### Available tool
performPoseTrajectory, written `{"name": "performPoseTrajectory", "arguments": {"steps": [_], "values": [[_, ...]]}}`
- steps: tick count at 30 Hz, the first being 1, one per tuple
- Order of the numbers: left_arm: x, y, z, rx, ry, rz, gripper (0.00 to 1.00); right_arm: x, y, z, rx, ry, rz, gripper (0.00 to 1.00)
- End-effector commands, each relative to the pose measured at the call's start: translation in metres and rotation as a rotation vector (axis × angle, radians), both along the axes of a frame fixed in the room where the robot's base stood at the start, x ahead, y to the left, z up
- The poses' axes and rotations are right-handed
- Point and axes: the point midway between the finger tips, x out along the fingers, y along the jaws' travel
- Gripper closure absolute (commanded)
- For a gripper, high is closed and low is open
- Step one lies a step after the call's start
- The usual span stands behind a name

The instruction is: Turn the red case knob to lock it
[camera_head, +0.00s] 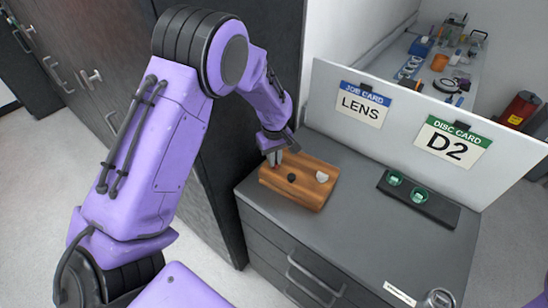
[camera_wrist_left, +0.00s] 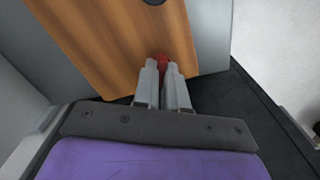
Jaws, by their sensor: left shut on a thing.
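The wooden case (camera_head: 308,194) lies on the grey top of a drawer cabinet, near its left edge. A black knob (camera_head: 291,178) and a white knob (camera_head: 322,177) sit on its top. My left gripper (camera_head: 274,158) is at the far left corner of the case. In the left wrist view, its two fingers (camera_wrist_left: 163,80) are shut on the red knob (camera_wrist_left: 161,60), which shows between the fingertips at the edge of the wood (camera_wrist_left: 130,40). The red knob is hidden in the head view. My right gripper is not in view.
A white panel behind the cabinet carries a LENS job card (camera_head: 365,103) and a D2 disc card (camera_head: 453,140). A black tray (camera_head: 432,206) with two green-marked discs stands at the right. A glass container (camera_head: 438,298) is at the front. The middle of the cabinet top is clear.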

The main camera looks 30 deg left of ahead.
Motion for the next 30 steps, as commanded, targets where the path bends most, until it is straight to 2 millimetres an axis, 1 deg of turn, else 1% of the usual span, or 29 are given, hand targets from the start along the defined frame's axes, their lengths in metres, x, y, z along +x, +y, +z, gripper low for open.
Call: {"name": "performPoseTrajectory", "arguments": {"steps": [18, 24, 30], "values": [[0.0002, -0.0003, -0.0005, -0.001, -0.001, -0.582, 1.0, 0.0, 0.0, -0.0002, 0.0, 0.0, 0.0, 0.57], [0.0002, -0.0002, -0.0006, -0.001, -0.001, -0.748, 1.0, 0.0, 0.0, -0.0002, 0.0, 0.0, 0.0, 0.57], [0.0003, -0.0005, -0.0005, 0.0, -0.001, -0.879, 1.0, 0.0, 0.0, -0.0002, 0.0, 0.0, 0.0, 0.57]]}}
